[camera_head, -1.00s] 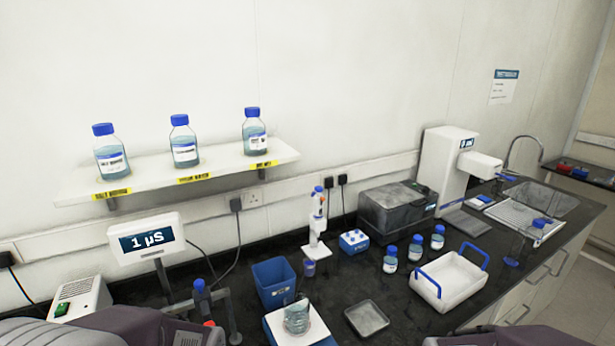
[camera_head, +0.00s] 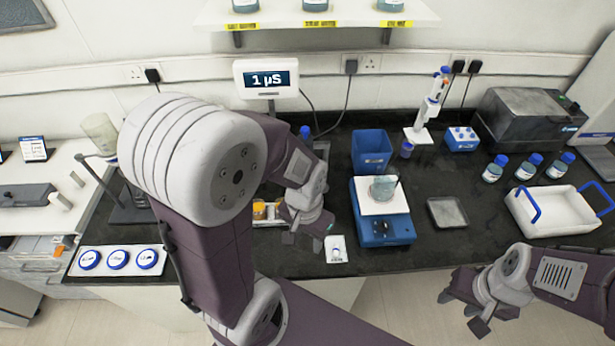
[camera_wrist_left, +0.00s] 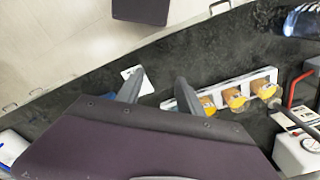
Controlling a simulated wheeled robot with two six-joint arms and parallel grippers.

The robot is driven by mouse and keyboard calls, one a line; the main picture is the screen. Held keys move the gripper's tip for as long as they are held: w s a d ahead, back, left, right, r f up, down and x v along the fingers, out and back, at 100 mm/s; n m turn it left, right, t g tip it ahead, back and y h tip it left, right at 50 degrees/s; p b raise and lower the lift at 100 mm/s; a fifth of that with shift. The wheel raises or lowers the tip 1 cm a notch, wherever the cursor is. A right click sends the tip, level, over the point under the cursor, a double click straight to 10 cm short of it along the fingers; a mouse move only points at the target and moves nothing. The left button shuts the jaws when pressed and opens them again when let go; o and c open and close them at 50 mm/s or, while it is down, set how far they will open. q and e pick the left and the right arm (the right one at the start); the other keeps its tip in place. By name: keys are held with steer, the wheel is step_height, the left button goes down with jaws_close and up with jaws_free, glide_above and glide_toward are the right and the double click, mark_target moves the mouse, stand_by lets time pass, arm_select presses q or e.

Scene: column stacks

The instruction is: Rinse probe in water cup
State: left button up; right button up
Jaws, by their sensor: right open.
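The conductivity meter (camera_head: 268,79) reads 1 µS on its stand. A blue-capped dark item (camera_head: 306,131), perhaps the probe, shows just behind my left arm; its lower part is hidden. A clear beaker of water (camera_head: 383,188) stands on a white plate on the blue-based instrument (camera_head: 384,226). My left gripper (camera_head: 303,232) is left of that instrument, above the front of the bench. In the left wrist view its fingers (camera_wrist_left: 160,88) are apart with nothing between them. My right gripper (camera_head: 465,308) is open and empty in front of the bench edge.
A white rack (camera_wrist_left: 225,92) of orange-yellow cups lies by my left gripper. A blue bin (camera_head: 371,152), grey dish (camera_head: 447,212), white basket (camera_head: 558,208) and several blue-capped bottles are to the right. A white tray with blue lids (camera_head: 118,260) is at left.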

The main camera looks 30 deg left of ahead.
arm_select(q)
steer(key=w+a+r+m+p, duration=0.1)
steer(key=w+a+r+p, duration=0.25)
steer(key=w+r, duration=0.45)
steer(key=w+a+r+m+p, duration=0.2)
steer(key=w+r+p, duration=0.35)
steer(key=r, duration=0.45)
steer(key=shift+n, duration=0.6)
steer(key=f, duration=0.3)
steer(key=a+f+p, duration=0.1)
steer(key=f, duration=0.2)
steer(key=a+f, duration=0.1)
steer(key=f, duration=0.2)
steer(key=shift+w+p, duration=0.35)
steer(key=shift+r, duration=0.1)
jaws_close()
